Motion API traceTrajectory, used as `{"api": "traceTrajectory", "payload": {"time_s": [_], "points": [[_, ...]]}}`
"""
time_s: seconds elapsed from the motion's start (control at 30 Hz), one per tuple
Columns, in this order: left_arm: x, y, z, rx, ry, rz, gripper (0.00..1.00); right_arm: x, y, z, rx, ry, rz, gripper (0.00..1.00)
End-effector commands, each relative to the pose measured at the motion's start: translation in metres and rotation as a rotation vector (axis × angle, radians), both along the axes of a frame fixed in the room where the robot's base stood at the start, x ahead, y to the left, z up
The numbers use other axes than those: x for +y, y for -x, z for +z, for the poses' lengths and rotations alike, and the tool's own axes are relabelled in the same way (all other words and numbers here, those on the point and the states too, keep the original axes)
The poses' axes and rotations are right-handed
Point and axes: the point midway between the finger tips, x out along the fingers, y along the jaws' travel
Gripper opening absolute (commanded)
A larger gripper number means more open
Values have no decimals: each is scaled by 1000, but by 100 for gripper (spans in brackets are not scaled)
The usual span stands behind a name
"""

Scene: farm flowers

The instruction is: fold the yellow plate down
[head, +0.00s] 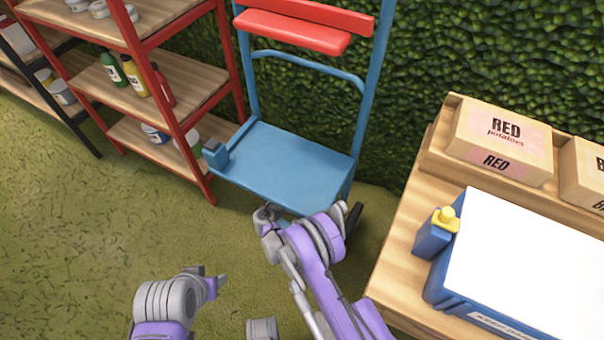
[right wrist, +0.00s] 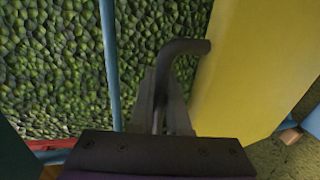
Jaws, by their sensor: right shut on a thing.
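The yellow plate (right wrist: 258,65) fills the right side of the right wrist view and stands steeply tilted. It cannot be made out in the head view. A dark grey bent rod (right wrist: 187,47) reaches to the plate's left edge. My right gripper (right wrist: 162,100) is shut on this rod, left of the plate. In the head view my right arm reaches to the front of a blue cart (head: 290,155), and its fingertips are hard to make out there. My left gripper (head: 212,283) is low over the grass, away from the cart; its jaw opening is unclear.
A red-framed shelf (head: 160,125) with bottles and cans stands left of the cart. A hedge is behind. Grass at the left is clear.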

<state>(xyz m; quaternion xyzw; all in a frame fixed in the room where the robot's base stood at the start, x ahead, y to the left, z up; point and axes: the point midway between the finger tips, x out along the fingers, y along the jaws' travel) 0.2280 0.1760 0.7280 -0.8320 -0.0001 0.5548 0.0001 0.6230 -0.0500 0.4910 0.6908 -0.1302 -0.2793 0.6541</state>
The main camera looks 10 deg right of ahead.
Motion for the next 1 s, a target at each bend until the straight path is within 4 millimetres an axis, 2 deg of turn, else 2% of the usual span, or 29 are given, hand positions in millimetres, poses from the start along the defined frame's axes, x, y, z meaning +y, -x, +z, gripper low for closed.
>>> {"api": "traceTrajectory", "payload": {"time_s": [0.17, 0.5, 0.7, 1.0], "points": [[0, -1, -13, 4, 0, 0, 50, 25, 33, 0, -5, 9, 5, 0], [0, -4, -38, 13, 0, 0, 50, 63, 89, -18, -5, 9, 7, 0], [0, -5, -48, 15, 0, 0, 50, 75, 108, -27, -5, 9, 7, 0], [0, -6, -52, 17, 0, 0, 50, 81, 118, -32, -6, 8, 7, 0]]}}
